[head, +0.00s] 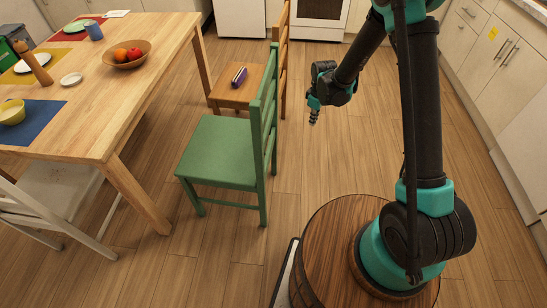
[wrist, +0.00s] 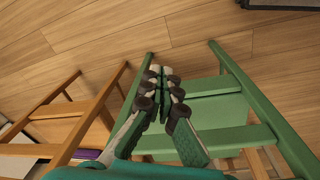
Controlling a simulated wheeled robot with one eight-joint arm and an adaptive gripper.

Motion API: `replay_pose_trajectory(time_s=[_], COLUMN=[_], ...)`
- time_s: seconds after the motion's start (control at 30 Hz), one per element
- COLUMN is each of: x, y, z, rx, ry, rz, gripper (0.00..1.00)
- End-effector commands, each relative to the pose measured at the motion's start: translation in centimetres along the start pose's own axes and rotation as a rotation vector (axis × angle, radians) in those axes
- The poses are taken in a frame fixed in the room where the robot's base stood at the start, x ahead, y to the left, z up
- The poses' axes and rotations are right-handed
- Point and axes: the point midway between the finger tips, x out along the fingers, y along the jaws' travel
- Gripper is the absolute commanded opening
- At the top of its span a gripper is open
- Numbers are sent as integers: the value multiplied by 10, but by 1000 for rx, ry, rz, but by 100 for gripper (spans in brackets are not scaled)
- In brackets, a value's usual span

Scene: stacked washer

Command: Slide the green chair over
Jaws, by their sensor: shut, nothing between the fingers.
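The green chair (head: 222,150) stands at the table's right side, its seat facing the table and its slatted back to the right. In the wrist view the green chair (wrist: 225,140) shows its back posts and slats beyond and around my fingers. My gripper (head: 313,118) is up and to the right of the chair's back in the head view, apart from it there. In the wrist view my gripper (wrist: 165,75) is shut with its fingertips together and nothing between them. I cannot tell whether the fingers touch the chair.
A wooden table (head: 150,70) stands at the left with a fruit bowl (head: 126,55). A wooden chair (head: 238,92) with a purple item (head: 240,77) on it is just behind the green one. A white chair (head: 55,195) is at lower left. Floor right of the chairs is clear.

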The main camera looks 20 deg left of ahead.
Motion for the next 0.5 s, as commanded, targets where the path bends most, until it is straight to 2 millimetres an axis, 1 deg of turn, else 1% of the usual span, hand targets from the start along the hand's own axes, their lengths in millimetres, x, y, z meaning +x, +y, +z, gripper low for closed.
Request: replay_pose_trajectory(time_s=[0.03, 0.1, 0.17, 0.2, 0.3, 0.4, 0.5], x=[21, 47, 69, 83, 115, 139, 154], y=[-7, -17, -26, -33, -50, -63, -72], z=[-17, -36, -50, -58, -75, -86, -92], rx=[-57, -133, -197, -236, -323, -389, -430], ry=[-7, -16, -24, -29, -39, -48, -52], rz=[-10, -23, -34, -41, -56, -68, -75], gripper=[0, 0, 0, 0, 0, 0, 0])
